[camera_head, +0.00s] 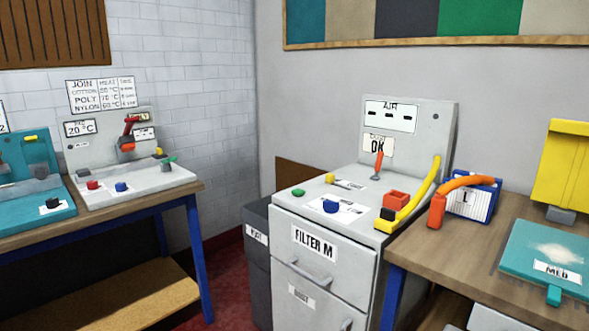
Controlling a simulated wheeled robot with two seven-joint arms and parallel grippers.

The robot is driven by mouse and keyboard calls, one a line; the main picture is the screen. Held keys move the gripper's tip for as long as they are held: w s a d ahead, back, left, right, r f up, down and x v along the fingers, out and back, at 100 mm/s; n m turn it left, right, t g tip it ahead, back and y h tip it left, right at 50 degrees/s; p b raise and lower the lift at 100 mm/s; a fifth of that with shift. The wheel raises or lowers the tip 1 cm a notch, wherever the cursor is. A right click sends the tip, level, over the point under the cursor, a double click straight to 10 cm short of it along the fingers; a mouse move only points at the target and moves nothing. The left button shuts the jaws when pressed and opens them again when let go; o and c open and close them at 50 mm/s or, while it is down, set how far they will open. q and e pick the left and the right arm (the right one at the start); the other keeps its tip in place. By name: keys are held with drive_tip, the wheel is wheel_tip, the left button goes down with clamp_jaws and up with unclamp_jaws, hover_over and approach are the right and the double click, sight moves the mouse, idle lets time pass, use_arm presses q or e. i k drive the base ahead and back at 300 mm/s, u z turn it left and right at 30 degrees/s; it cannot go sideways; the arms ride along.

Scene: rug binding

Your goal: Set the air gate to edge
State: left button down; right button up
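The grey cabinet marked FILTER M (315,240) stands in the middle right. Its upright back panel carries a plate marked AIR (390,116) with several dark marks too small to read. Below it is a card reading OK (377,146). A short orange lever (378,163) stands nearly upright on a dark pivot in front of that card, tilted slightly right at its top. It looks like the air gate's handle, but no edge label is legible beside it. Neither of my grippers is in view.
The cabinet top holds a blue knob (331,206), green button (298,192), red block (396,199) and yellow tube (412,205). An orange handle (437,210) and box marked L (473,200) stand right. A teal plate (550,255) lies on the right bench.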

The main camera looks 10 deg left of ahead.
sight(329, 179)
drive_tip(key=u, duration=1.35)
drive_tip(key=i, duration=2.7)
drive_tip(key=z, duration=2.75)
